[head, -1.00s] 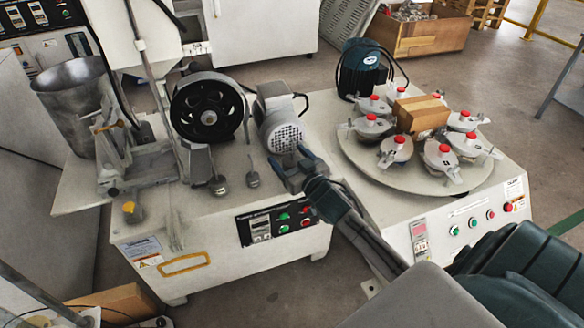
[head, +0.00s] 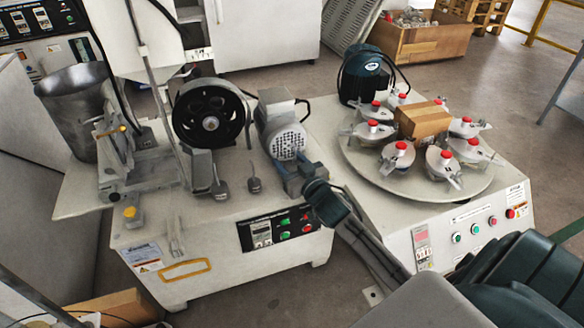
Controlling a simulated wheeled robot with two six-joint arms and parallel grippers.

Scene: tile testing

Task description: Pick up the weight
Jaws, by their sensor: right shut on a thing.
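My right gripper (head: 291,180) is at the front right of the left machine's white top, just below the grey motor. It is shut on a small grey weight, mostly hidden between the blue-grey fingers. Two small dark grey weights with thin upright stems stand on the white top to the left of the gripper: one (head: 220,189) in front of the black wheel, the other (head: 254,185) nearer the gripper. My left gripper is not in view.
The grey motor (head: 284,135) and black wheel (head: 210,123) stand behind. A control panel (head: 278,229) is on the front face. A metal bucket (head: 75,110) stands at left.

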